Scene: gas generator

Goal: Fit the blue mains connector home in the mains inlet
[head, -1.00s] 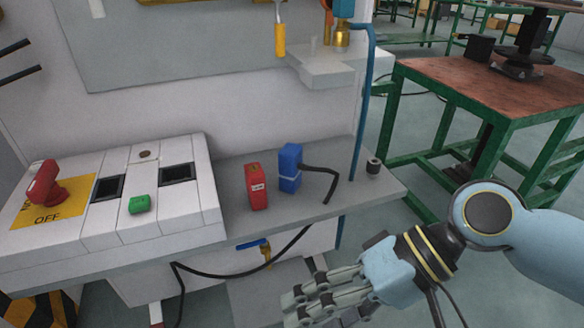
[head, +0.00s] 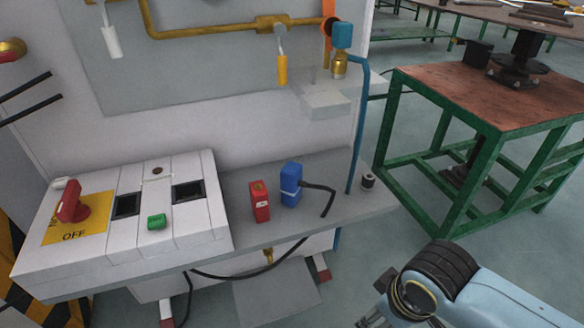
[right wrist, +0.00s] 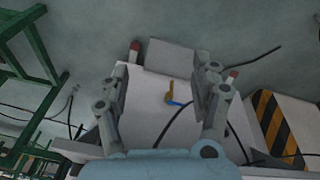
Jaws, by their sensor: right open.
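The blue mains connector (head: 291,184) stands upright on the grey shelf, with a black cable leaving its right side. A red block-shaped connector (head: 260,201) stands just left of it. Two dark square openings, a left one (head: 127,205) and a right one (head: 188,192), are in the white panel; I cannot tell which is the mains inlet. Both look empty. My right gripper (head: 373,317) is partly cut off at the bottom edge, below and right of the shelf, apart from the connector. In the right wrist view its fingers (right wrist: 165,72) are spread with nothing between them. My left gripper is out of view.
The panel (head: 205,228) carries a red OFF switch (head: 72,202) and a green button (head: 156,221). A blue pipe (head: 358,130) rises at the grey shelf's (head: 325,212) right end, near a small dark cylinder (head: 367,181). A green-framed table (head: 480,95) stands right.

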